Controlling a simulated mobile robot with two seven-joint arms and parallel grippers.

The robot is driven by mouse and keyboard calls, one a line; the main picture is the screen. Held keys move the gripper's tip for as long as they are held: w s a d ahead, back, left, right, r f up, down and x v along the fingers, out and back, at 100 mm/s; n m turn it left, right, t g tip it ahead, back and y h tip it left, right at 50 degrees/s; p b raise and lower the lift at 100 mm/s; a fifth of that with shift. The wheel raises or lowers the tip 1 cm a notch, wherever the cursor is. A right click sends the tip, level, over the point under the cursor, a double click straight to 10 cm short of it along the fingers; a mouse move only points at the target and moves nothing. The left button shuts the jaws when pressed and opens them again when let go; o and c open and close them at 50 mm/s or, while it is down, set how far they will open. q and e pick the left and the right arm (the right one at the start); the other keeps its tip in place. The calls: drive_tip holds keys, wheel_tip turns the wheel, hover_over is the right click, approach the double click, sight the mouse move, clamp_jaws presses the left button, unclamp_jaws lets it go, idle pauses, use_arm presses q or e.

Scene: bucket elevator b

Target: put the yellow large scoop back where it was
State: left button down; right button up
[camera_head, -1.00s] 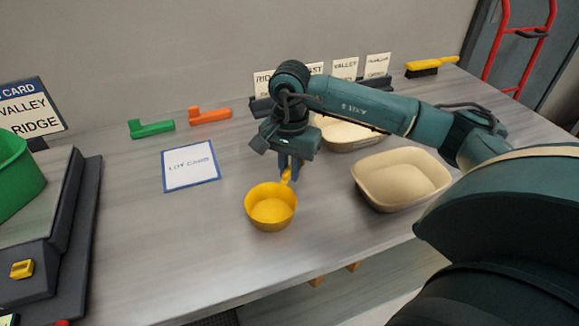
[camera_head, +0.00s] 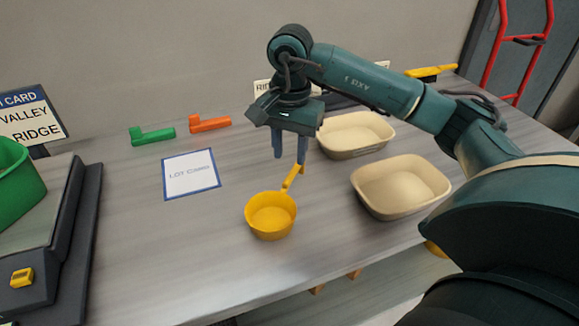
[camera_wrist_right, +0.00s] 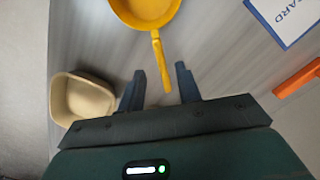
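The yellow large scoop (camera_head: 271,216) stands bowl-up on the grey table, between the lot card and the nearer beige tub. Its handle (camera_head: 293,177) points back and to the right, toward my right gripper (camera_head: 289,158). That gripper is open and empty, pointing down near the handle's end. In the right wrist view, the scoop's bowl (camera_wrist_right: 146,8) is cut by the top edge, and the handle's end shows between the two fingers (camera_wrist_right: 161,84). My left gripper is not in view.
The lot card (camera_head: 191,174) lies left of the scoop. Two beige tubs (camera_head: 400,208) (camera_head: 355,150) stand at right. A yellow-handled brush (camera_head: 432,71) is behind my arm. A green bucket (camera_head: 18,178) stands at left.

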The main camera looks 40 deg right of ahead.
wheel_tip(320, 180, up, 5)
drive_tip(key=shift+f, duration=0.1)
idle(0.7)
